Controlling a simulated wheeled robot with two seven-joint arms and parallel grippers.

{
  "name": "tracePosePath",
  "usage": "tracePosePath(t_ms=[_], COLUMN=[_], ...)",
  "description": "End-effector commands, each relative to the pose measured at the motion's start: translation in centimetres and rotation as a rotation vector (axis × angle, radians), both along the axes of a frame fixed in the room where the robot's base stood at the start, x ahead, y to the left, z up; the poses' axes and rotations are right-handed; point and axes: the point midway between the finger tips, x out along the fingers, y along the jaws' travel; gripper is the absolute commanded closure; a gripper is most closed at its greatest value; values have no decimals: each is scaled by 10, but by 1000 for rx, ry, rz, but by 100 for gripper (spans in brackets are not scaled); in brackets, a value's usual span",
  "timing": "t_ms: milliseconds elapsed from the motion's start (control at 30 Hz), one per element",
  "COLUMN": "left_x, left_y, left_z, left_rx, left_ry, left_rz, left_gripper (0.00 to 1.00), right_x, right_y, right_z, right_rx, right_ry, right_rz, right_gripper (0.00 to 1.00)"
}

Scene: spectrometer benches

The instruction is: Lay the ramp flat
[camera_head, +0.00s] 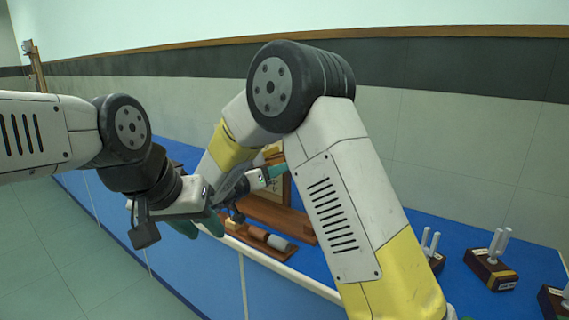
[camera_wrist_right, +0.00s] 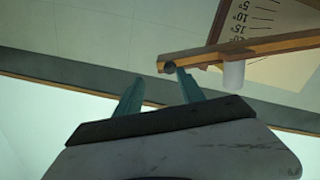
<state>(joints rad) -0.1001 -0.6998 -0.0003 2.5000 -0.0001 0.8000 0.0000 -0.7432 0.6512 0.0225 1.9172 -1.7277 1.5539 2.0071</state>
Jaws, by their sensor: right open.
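The ramp (camera_wrist_right: 265,47) is a narrow wooden bar crossing the right wrist view at a slant in front of a board with an angle scale (camera_wrist_right: 262,18). A dark round knob (camera_wrist_right: 170,67) sits at its near end. My right gripper (camera_wrist_right: 160,76) is open, with one teal finger overlapping the bar's end by the knob and the other apart from it; I cannot tell whether they touch. In the head view my right gripper (camera_head: 272,172) is by the scale board, and my right arm hides much of the ramp. My left gripper (camera_head: 199,226) hangs near the bench's front edge.
A wooden base (camera_head: 275,217) and a smaller wooden stand with a grey cylinder (camera_head: 270,239) lie on the blue bench (camera_head: 335,262). A pale cylinder (camera_wrist_right: 233,75) shows beside the bar. Wooden blocks with pale posts (camera_head: 490,268) stand at right. The wall is behind.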

Motion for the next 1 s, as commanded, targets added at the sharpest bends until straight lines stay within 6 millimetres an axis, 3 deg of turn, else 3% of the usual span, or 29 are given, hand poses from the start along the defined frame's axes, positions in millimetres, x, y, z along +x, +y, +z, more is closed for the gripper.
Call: tracePosePath(t_ms=[67,167,600,967,1000], left_x=[0,0,0,0,0], left_y=[0,0,0,0,0], left_z=[0,0,0,0,0], left_rx=[0,0,0,0,0], left_ry=[0,0,0,0,0], left_rz=[0,0,0,0,0], left_gripper=[64,64,64,64,64], right_x=[4,11,61,68,67], right_y=[13,14,-24,-28,-28], right_z=[-2,-2,-2,-2,-2], right_rx=[0,4,5,4,4], right_ry=[-39,-59,-57,-57,-57], right_rz=[29,40,39,40,40], right_gripper=[54,54,54,54,58])
